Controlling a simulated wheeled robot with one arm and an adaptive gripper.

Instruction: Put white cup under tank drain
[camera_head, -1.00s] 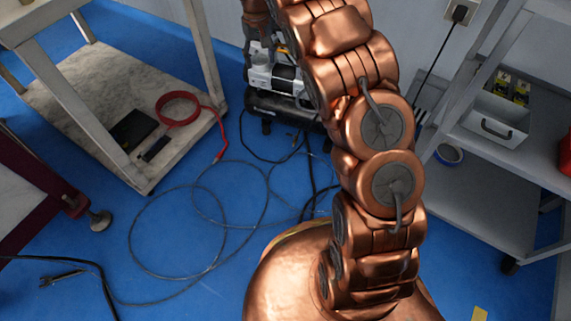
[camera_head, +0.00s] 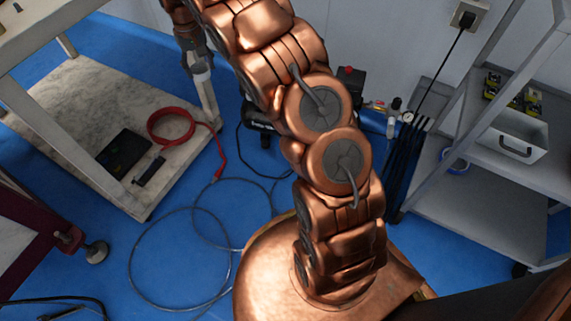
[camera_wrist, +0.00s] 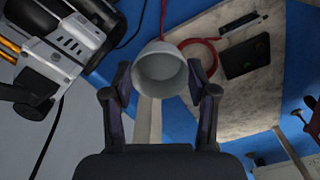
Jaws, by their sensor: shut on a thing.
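My gripper (camera_wrist: 160,90) is shut on the white cup (camera_wrist: 162,72). The wrist view looks into the cup's open mouth, with a dark finger on each side. In the head view my gripper (camera_head: 194,55) is at the upper left of my arm, and the cup (camera_head: 201,76) shows small below it, in front of a table leg. The compressor with the tank (camera_head: 260,120) is mostly hidden behind my arm in the head view. Part of the compressor (camera_wrist: 68,55) shows at the upper left of the wrist view, apart from the cup. I cannot make out the drain.
A table (camera_head: 75,105) with a low shelf stands left, bearing a red coiled cable (camera_head: 172,128) and a dark flat box (camera_head: 123,152). A thin hose (camera_head: 180,215) loops on the blue floor. A grey shelf unit (camera_head: 470,195) stands right. Black tubes (camera_head: 403,165) stand behind my arm.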

